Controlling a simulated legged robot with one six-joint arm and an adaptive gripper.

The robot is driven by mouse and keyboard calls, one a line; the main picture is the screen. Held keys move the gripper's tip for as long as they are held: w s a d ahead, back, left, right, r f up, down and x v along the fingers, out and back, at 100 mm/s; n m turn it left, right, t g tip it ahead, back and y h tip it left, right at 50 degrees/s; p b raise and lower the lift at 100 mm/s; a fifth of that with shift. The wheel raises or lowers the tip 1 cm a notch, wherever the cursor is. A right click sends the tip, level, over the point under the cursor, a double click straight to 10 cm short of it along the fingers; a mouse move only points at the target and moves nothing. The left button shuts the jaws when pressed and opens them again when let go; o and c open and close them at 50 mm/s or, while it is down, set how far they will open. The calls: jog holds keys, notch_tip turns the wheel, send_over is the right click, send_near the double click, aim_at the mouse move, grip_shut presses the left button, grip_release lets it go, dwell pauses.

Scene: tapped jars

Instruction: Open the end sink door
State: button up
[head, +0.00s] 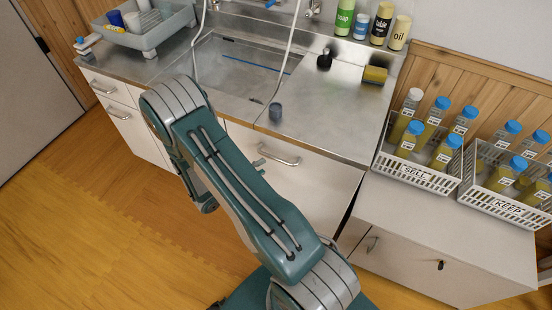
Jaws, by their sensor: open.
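The sink unit has pale fronts under a steel top. Its right-end door (312,187) has a bar handle (279,156) near its upper left. This door looks shut, and my arm covers part of its left side. A dark narrow gap runs along its right edge, beside the low white cabinet. Further left, a drawer front (108,87) and a door (135,131) below it have similar handles. My teal arm rises from the bottom and bends in front of the sink.
The steel sink top (335,110) holds a small grey cup (275,112) near its front edge and a yellow roll (375,75). Bottle crates labelled SELL (415,172) and KEEP (508,203) stand on the low cabinet (440,230). The wooden floor (90,200) at left is clear.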

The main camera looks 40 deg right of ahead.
aim_at(277, 158)
jog(key=d, duration=0.2)
jog(key=d+f, duration=0.1)
jog(key=d, duration=0.4)
jog(key=shift+f, duration=0.15)
grip_shut()
